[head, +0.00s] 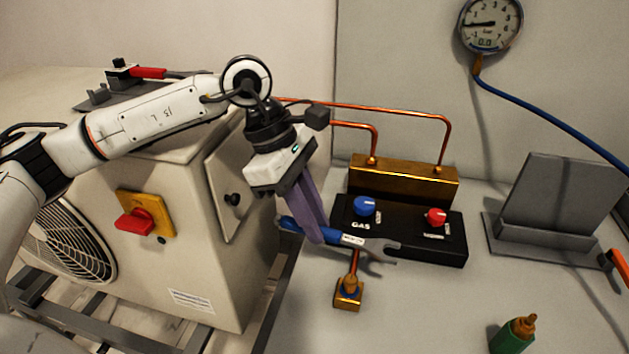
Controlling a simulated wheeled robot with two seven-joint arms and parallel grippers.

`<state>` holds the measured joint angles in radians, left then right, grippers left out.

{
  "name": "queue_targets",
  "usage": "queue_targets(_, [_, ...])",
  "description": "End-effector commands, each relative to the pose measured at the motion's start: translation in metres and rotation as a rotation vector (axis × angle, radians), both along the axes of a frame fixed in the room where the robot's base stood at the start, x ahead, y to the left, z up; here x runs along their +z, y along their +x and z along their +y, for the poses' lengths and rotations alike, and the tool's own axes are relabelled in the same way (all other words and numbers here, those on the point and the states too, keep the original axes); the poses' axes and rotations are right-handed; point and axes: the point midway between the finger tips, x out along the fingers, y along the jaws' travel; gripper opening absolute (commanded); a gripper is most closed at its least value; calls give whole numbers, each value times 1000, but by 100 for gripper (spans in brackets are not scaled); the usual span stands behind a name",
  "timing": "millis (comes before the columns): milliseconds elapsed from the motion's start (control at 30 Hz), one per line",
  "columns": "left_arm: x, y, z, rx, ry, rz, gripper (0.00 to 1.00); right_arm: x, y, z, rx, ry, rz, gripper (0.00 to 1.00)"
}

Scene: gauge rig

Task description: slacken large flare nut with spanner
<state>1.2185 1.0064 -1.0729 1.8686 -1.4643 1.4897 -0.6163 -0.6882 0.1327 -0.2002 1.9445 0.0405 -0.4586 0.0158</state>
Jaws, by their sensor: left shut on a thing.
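My left gripper (317,232) reaches down from the upper left, its purple fingers shut on a spanner. The spanner (352,240) has a blue handle, a white label and a grey open-ended jaw that points right. It lies roughly level across the front of the black valve block, and its jaw looks apart from any nut. A small brass fitting (348,289) with a nut on top stands on the bench below the spanner, with a copper pipe rising from it. I cannot tell whether it is the large flare nut. My right gripper is out of view.
The black block (455,249) carries a blue knob (365,206) and a red knob (436,216); a brass manifold (405,183) stands behind. A gauge (490,24) hangs above. A grey stand (556,205) and green bottle (513,337) are right. The cabinet (215,265) is left.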

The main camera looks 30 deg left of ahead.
Motion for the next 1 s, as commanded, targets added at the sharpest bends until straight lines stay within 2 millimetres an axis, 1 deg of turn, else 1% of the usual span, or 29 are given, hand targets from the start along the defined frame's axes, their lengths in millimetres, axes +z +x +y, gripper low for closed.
queue_targets(33, [1,3,1,87,-2,-3,0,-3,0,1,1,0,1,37])
queue_targets(400, [23,34,13,793,-5,-3,0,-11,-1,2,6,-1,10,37])
queue_targets(500, [30,41,17,956,-6,-3,0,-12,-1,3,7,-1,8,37])
queue_targets(600, [35,45,20,1083,-5,-1,0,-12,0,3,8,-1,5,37])
queue_targets(700, [39,49,23,1169,-6,-1,0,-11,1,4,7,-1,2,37])
queue_targets(800, [40,50,25,1215,-4,1,0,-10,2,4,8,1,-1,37])
queue_targets(1000, [41,50,25,1228,-4,3,0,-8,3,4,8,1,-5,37])
